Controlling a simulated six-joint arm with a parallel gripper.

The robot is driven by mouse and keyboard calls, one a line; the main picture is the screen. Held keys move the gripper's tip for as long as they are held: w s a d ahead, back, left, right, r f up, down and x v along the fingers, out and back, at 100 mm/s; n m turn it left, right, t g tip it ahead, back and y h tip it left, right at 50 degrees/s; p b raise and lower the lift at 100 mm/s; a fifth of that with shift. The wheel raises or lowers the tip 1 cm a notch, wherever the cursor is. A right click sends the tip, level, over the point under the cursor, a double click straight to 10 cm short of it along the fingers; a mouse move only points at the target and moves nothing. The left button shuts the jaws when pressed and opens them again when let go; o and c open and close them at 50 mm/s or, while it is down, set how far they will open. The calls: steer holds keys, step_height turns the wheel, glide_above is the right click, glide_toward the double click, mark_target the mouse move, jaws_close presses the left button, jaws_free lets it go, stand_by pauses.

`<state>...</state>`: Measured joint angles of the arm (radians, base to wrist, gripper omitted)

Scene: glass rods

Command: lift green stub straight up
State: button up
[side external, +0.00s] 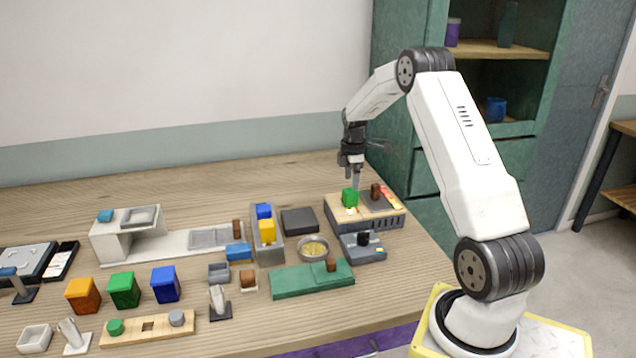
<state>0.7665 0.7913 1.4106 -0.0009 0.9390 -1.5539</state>
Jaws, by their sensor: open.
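A small green block (350,197) stands on the wooden top of a grey vented unit (368,220) at the right of the table. A pale spot shows just below it. My gripper (356,184) points down from above, its tips close over the green block and slightly to its right. The gap between fingers and block is too small to judge. My gripper is open, and I see nothing held in it. Another green piece, a short round stub (115,327), sits at the left end of a wooden board (146,333) at the front left, far from my gripper.
A brown block (376,191) and red-orange marked pieces (391,199) sit on the same unit, right of the green block. A black-knobbed device (362,247), a round dish (313,248) and a dark grey block (299,221) stand close by. The table behind the unit is clear.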

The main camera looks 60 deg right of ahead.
mark_target(352, 193)
steer(key=shift+s+f, duration=0.15)
steer(key=shift+f, duration=3.4)
jaws_close()
steer(key=shift+r, duration=0.2)
steer(key=shift+r, duration=0.6)
steer(key=s+a+r, duration=0.8)
steer(key=s+r, duration=0.3)
steer(key=shift+a+r, duration=0.15)
steer(key=shift+r, duration=0.05)
